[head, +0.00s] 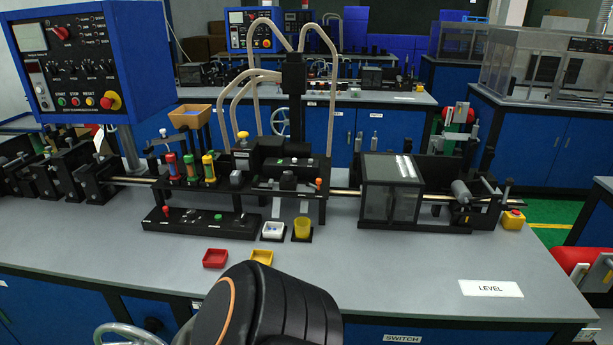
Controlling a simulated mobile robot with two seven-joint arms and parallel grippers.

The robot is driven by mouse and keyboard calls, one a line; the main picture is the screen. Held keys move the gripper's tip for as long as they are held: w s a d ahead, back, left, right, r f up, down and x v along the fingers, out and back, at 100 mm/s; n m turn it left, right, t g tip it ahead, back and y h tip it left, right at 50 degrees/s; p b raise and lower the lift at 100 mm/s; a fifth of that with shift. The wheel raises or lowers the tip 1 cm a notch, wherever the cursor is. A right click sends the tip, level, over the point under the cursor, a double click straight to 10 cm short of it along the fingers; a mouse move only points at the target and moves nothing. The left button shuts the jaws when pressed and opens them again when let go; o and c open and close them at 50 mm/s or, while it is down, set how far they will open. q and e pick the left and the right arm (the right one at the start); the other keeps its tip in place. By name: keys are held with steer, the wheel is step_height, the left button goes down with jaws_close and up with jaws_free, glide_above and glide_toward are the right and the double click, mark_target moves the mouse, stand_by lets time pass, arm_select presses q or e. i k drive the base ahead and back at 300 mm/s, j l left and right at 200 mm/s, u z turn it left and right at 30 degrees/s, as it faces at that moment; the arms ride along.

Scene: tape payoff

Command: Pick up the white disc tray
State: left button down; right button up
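A small white tray (273,230) sits on the grey workbench, on a dark square pad, in front of the black tape machine. A few small pale shapes seem to lie in it, too small to make out. It stands just left of a yellow cup (303,228). A large black rounded arm part of mine rises at the bottom centre, in front of the bench. Neither of my grippers shows in the head view, so I cannot see what they hold.
A red tray (215,258) and a yellow tray (262,257) lie near the front edge. The black machine base (203,223) stands left of the white tray. A LEVEL label (490,288) lies at right. The bench right of the yellow cup is mostly clear.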

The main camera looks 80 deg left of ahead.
mark_target(271, 230)
steer(key=u, duration=1.55)
